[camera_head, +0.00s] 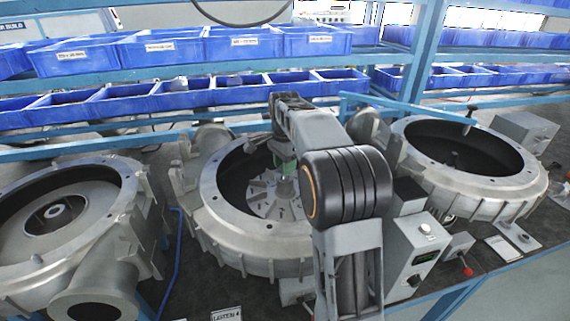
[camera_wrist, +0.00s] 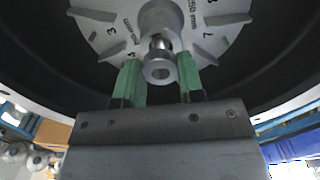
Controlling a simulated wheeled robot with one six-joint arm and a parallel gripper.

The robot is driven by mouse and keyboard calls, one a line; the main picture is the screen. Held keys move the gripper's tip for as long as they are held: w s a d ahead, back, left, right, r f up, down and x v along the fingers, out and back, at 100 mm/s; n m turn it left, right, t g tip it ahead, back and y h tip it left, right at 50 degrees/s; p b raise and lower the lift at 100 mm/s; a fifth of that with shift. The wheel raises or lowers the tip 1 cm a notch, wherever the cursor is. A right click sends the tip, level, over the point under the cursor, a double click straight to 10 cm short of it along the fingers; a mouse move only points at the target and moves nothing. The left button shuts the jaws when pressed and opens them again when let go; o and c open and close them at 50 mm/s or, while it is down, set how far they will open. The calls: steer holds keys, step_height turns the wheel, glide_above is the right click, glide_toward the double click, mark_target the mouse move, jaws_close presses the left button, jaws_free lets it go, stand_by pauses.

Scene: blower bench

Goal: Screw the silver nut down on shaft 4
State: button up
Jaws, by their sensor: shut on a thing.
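The silver nut (camera_wrist: 159,70) is a small metal ring with a dark hole, in the wrist view between the green fingertips of my gripper (camera_wrist: 160,78). My gripper is shut on it. A bright metal piece (camera_wrist: 159,43), which looks like the shaft end, shows just behind the nut at the impeller hub. I cannot tell how far the nut sits on the shaft. The grey numbered impeller (camera_wrist: 110,28) lies inside the middle blower housing (camera_head: 214,206). In the head view my gripper (camera_head: 285,182) is inside this housing over the impeller; my arm hides the nut and shaft.
Another blower housing (camera_head: 128,190) stands at left, and a third (camera_head: 520,183) at right. A grey control box (camera_head: 418,248) with a display stands right of my arm. Blue bins (camera_head: 160,50) fill shelves behind. A label card (camera_head: 227,313) lies in front of the middle housing.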

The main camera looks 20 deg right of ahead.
steer(key=shift+f+b, duration=0.35)
steer(key=shift+f, duration=0.45)
stand_by(1.0)
stand_by(0.4)
steer(key=m+p, duration=0.1)
steer(key=m, duration=0.3)
steer(key=shift+r, duration=0.1)
steer(key=m+p, duration=0.1)
steer(key=m, duration=0.4)
steer(key=m+p, duration=0.1)
steer(key=m, duration=0.7)
steer(key=shift+f, duration=0.3)
